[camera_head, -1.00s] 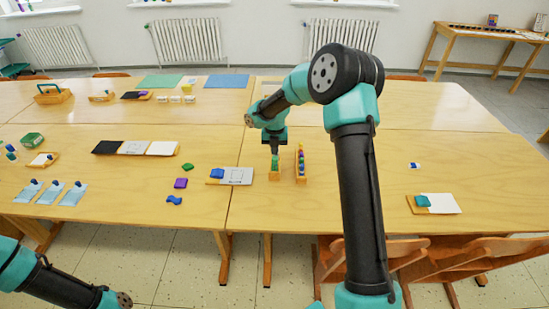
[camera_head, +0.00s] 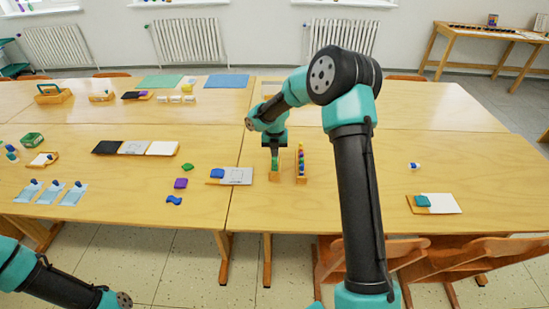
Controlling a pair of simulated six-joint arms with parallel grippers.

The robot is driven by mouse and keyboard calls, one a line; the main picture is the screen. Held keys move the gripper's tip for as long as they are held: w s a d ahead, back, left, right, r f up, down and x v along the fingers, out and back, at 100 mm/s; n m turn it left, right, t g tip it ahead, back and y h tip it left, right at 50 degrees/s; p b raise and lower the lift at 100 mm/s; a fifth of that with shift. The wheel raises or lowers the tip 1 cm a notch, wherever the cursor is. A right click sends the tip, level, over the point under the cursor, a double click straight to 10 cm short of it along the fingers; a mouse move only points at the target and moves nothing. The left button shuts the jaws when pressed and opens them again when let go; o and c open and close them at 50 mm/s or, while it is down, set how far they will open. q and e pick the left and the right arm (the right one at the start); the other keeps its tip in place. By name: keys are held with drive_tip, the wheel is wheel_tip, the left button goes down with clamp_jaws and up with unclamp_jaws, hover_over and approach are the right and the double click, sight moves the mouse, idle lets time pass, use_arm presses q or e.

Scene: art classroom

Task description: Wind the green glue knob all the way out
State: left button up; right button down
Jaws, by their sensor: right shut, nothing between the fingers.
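A green glue piece (camera_head: 275,165) stands in a small wooden holder (camera_head: 275,178) near the middle of the table. My right gripper (camera_head: 275,153) points down directly above it, shut, with nothing visible between its fingers. At this size I cannot tell whether the fingertips touch the knob, or how far the knob is wound. My left arm shows only at the bottom left corner, and its gripper is not in view.
A wooden rack (camera_head: 301,178) with several coloured pieces stands close to the right of the holder. A white board with a blue piece (camera_head: 236,176) lies just left. A small white and blue item (camera_head: 415,166) sits farther right.

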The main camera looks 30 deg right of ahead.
drive_tip(key=shift+f, duration=0.65)
idle(0.4)
drive_tip(key=shift+r, duration=0.5)
idle(0.4)
drive_tip(key=shift+c, duration=0.4)
unclamp_jaws()
idle(0.3)
idle(0.5)
